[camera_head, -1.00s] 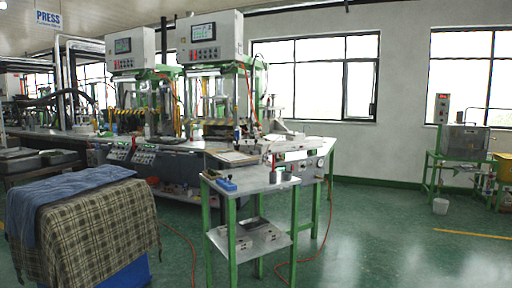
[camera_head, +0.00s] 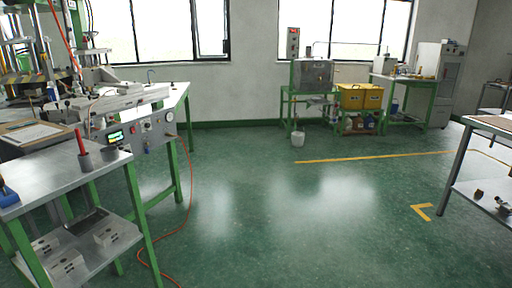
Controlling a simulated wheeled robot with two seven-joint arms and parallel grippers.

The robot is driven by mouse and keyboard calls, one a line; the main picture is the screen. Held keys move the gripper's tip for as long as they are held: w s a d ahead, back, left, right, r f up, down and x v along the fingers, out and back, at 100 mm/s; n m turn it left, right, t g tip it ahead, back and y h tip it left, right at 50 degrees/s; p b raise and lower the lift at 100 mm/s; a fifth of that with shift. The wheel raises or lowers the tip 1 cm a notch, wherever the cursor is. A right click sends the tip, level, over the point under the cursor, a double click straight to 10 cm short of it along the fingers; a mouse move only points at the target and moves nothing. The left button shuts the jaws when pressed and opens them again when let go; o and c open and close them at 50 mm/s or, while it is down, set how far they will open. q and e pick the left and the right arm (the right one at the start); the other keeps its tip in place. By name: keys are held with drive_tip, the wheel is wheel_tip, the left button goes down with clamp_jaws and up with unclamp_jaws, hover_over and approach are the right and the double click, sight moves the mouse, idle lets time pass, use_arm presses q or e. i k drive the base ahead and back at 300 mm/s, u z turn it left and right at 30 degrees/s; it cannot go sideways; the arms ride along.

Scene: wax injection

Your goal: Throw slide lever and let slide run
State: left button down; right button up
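The wax injection press (camera_head: 110,100) stands at the left on a green-legged bench, with a control panel and a round gauge (camera_head: 169,116) on its front right side. A small black-knobbed lever-like part (camera_head: 62,104) shows near its left end; I cannot tell if it is the slide lever. The slide cannot be made out clearly. Neither of my grippers is in view.
A metal side table (camera_head: 70,175) with a red-handled tool in a cup (camera_head: 83,150) stands front left. An orange hose (camera_head: 185,215) lies on the floor. The middle floor is open.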

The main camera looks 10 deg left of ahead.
sight(67, 103)
drive_tip(key=z, duration=0.3)
drive_tip(key=i, duration=2.85)
drive_tip(key=u, duration=1.3)
drive_tip(key=i, duration=1.5)
drive_tip(key=u, duration=1.25)
